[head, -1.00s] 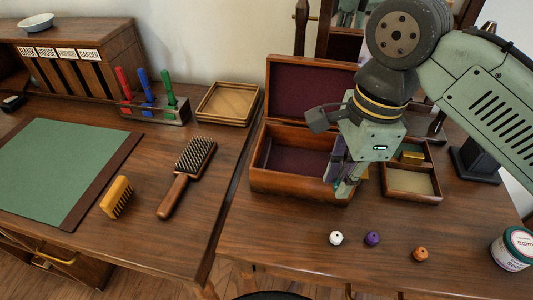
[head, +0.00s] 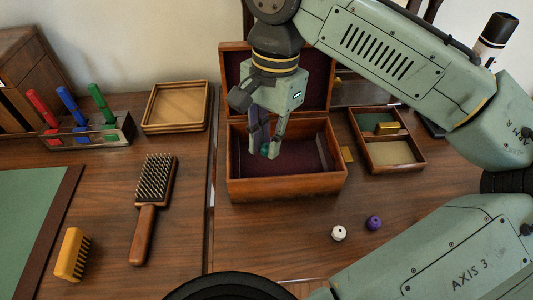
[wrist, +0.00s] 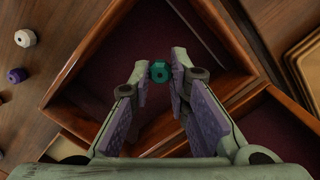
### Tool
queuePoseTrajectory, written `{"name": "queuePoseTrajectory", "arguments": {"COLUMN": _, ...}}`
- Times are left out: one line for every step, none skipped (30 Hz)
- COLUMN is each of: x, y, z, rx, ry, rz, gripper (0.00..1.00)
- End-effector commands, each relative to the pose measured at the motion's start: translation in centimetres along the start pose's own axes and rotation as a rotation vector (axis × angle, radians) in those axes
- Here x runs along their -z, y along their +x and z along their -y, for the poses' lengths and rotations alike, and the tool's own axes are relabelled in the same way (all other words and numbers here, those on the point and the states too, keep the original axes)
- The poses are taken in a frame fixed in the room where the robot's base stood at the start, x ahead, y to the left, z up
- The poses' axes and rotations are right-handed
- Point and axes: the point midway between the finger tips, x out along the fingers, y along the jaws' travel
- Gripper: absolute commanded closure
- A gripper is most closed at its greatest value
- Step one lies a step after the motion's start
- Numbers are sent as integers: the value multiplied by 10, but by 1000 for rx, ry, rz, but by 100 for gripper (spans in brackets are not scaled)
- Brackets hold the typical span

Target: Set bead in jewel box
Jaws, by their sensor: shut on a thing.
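The wooden jewel box (head: 290,188) stands open, with its dark red lining showing and its lid raised at the back. My gripper (head: 268,152) points down over the box's opening, left of its middle. It is shut on a teal bead (wrist: 159,71), held between the fingertips in the wrist view. The bead also shows small and partly covered in the head view (head: 264,149). The box's dark lining lies behind the bead in the wrist view. I cannot tell how far the bead is above the floor.
A white bead (head: 339,233) and a purple bead (head: 374,222) lie on the table in front of the box. A divided tray (head: 392,165) is right of the box. A hairbrush (head: 154,185), a comb (head: 72,255) and a square tray (head: 177,105) are left.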

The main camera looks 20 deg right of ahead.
Motion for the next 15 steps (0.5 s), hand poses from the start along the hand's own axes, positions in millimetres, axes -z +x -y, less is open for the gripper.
{"name": "queuePoseTrajectory", "arguments": {"x": 0, "y": 3, "z": 0, "rx": 1, "ry": 1, "rz": 0, "gripper": 95}}
{"name": "queuePoseTrajectory", "arguments": {"x": 1, "y": 5, "z": 0, "rx": 1, "ry": 1, "rz": 0, "gripper": 95}}
{"name": "queuePoseTrajectory", "arguments": {"x": 1, "y": 8, "z": 0, "rx": 1, "ry": 1, "rz": 0, "gripper": 95}}
{"name": "queuePoseTrajectory", "arguments": {"x": 1, "y": 12, "z": 0, "rx": 1, "ry": 1, "rz": 1, "gripper": 95}}
{"name": "queuePoseTrajectory", "arguments": {"x": 2, "y": 16, "z": 0, "rx": 0, "ry": 1, "rz": 2, "gripper": 95}}
{"name": "queuePoseTrajectory", "arguments": {"x": 2, "y": 21, "z": 0, "rx": 0, "ry": 1, "rz": 2, "gripper": 95}}
{"name": "queuePoseTrajectory", "arguments": {"x": 3, "y": 26, "z": 0, "rx": 0, "ry": 2, "rz": 1, "gripper": 95}}
{"name": "queuePoseTrajectory", "arguments": {"x": 4, "y": 30, "z": 0, "rx": 0, "ry": 3, "rz": 2, "gripper": 95}}
{"name": "queuePoseTrajectory", "arguments": {"x": 4, "y": 36, "z": 0, "rx": 0, "ry": 2, "rz": 1, "gripper": 95}}
{"name": "queuePoseTrajectory", "arguments": {"x": 4, "y": 38, "z": 0, "rx": 0, "ry": 2, "rz": 1, "gripper": 95}}
{"name": "queuePoseTrajectory", "arguments": {"x": 4, "y": 40, "z": 0, "rx": 1, "ry": 2, "rz": 1, "gripper": 95}}
{"name": "queuePoseTrajectory", "arguments": {"x": 5, "y": 41, "z": 0, "rx": 2, "ry": 2, "rz": 0, "gripper": 95}}
{"name": "queuePoseTrajectory", "arguments": {"x": 5, "y": 41, "z": 0, "rx": 2, "ry": 2, "rz": 0, "gripper": 95}}
{"name": "queuePoseTrajectory", "arguments": {"x": 5, "y": 40, "z": 0, "rx": 2, "ry": 2, "rz": 0, "gripper": 95}}
{"name": "queuePoseTrajectory", "arguments": {"x": 5, "y": 40, "z": 0, "rx": 2, "ry": 2, "rz": 0, "gripper": 95}}
